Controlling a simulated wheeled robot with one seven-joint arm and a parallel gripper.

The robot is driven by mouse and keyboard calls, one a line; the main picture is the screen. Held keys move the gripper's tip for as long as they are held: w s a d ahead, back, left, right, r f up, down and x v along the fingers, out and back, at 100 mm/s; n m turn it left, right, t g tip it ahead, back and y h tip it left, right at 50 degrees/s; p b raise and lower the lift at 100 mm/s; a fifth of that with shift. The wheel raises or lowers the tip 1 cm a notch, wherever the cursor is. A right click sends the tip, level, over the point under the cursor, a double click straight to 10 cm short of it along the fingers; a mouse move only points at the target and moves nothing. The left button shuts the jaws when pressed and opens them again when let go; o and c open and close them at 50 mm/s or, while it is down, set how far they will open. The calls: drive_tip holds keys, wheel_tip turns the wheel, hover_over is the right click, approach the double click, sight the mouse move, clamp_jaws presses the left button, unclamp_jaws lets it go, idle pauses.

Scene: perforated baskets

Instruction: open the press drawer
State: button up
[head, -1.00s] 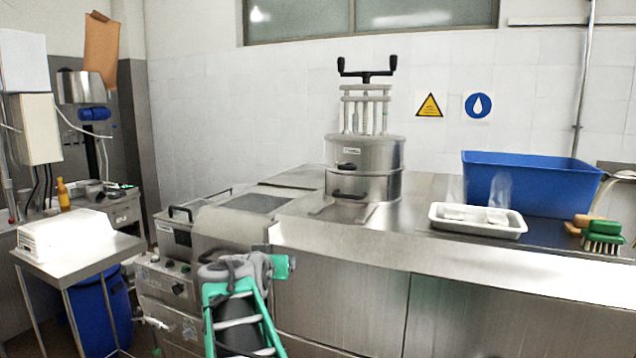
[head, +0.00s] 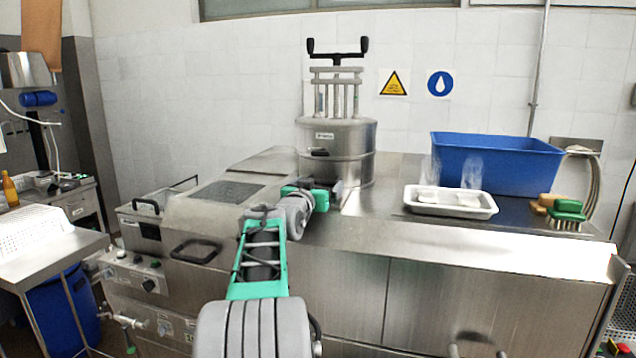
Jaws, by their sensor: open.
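The press (head: 336,140) is a steel cylinder with a black T-shaped top handle and several upright rods. It stands on the steel counter against the tiled wall. Its upper section has a small black handle (head: 318,152). The lower section (head: 362,170) is the drawer and looks closed. My arm reaches forward over the counter, and my gripper (head: 334,192) is at the front lower left of the press. It is open. The drawer's own handle is hidden behind my gripper, and I cannot tell whether the fingers touch it.
A white tray (head: 450,208) with small white items, a blue tub (head: 495,165) and brushes (head: 566,210) stand right of the press. A steel unit with a black handle (head: 195,250) is at the left. The counter between press and tray is clear.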

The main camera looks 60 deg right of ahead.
drive_tip(key=shift+f, duration=0.1)
drive_tip(key=shift+c, duration=0.5)
drive_tip(key=c, duration=1.7)
